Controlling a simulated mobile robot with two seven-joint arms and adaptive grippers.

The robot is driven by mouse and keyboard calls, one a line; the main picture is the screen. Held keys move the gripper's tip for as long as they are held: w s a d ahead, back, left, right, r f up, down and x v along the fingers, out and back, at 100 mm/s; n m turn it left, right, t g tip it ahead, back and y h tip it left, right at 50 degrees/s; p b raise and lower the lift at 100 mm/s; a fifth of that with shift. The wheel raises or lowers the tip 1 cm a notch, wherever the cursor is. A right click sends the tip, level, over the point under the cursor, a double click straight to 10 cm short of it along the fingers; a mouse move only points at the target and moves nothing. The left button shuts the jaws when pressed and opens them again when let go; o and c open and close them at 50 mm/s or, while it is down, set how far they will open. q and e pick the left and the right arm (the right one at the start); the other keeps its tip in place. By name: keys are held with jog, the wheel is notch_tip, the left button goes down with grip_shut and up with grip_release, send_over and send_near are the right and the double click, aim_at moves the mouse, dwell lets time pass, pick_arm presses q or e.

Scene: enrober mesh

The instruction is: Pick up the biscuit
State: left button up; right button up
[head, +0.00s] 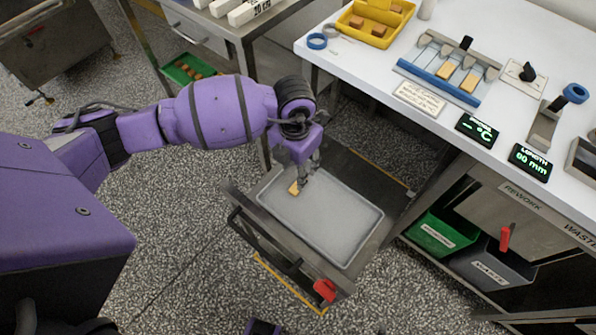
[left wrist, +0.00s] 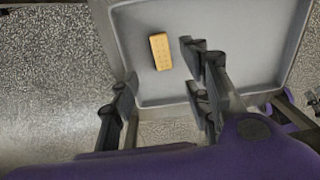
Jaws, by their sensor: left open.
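The biscuit (head: 294,188) is a small golden-yellow rectangle lying in the grey tray (head: 330,225), near the tray's far-left corner. In the left wrist view the biscuit (left wrist: 160,51) lies flat on the tray floor, close to the tray's side wall. My left gripper (head: 305,180) reaches down over the tray, just right of the biscuit in the head view. In the left wrist view its fingers (left wrist: 160,72) are spread wide and empty, with the biscuit beyond and between them. My right gripper is not seen.
A white bench (head: 480,60) at the right carries a yellow box (head: 376,22), tools and displays. Green (head: 440,232) and grey (head: 490,265) bins stand beneath it. Most of the tray is bare.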

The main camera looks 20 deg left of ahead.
pick_arm(q)
jog(key=shift+w+a+f, duration=0.1)
jog(key=shift+f, duration=0.35)
jog(key=f, duration=0.4)
jog(key=d+f, duration=0.1)
jog(key=f, duration=0.2)
jog(key=shift+w, duration=0.2)
jog(key=shift+c, duration=0.5)
jog(key=c, duration=0.8)
